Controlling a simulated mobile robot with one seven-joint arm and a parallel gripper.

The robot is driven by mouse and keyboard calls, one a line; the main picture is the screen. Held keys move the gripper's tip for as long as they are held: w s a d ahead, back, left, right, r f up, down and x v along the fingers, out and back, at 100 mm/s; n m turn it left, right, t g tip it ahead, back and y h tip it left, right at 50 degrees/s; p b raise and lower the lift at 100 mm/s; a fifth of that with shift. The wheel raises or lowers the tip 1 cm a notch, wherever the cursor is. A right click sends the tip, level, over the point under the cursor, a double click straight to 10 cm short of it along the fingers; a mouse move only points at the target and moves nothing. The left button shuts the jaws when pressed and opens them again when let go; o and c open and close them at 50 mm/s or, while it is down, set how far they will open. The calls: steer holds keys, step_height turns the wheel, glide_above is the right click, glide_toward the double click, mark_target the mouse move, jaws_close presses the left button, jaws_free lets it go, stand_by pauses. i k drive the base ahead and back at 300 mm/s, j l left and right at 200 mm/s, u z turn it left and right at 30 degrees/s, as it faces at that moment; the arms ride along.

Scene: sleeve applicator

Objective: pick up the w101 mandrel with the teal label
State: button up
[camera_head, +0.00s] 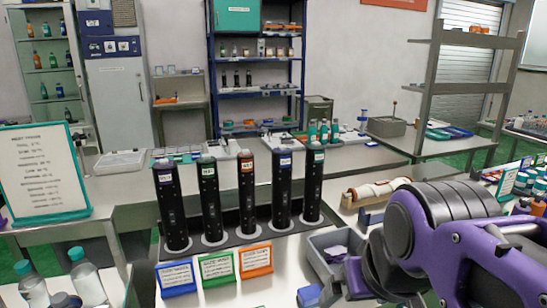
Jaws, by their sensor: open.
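The w101 mandrel with the teal label (313,190) is a tall black cylinder with a small teal-and-white label near its top. It stands upright at the right end of a row of several similar black mandrels in a dark rack (240,236). The mandrel with the blue label (281,192) is beside it on the left. Further left are the mandrels with orange (247,192), green (210,200) and purple (168,205) labels. My purple and black arm fills the lower right, to the right of the rack and apart from the teal-label mandrel. My gripper's fingertips are not identifiable in this view.
Blue (177,278), green (217,267) and orange (255,259) signs stand before the rack. A grey bin (322,262) sits right of them, close to my arm. A pale roller (375,190) lies behind my arm. Bottles (86,278) stand at lower left.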

mark_target(313, 170)
steer(key=l+u, duration=0.1)
steer(key=l, duration=1.15)
steer(key=k+l+z, duration=0.2)
steer(key=z, duration=0.15)
steer(key=i+j+u, duration=0.1)
steer(key=i+u, duration=0.25)
steer(key=k+j, duration=0.05)
steer(key=k, duration=0.05)
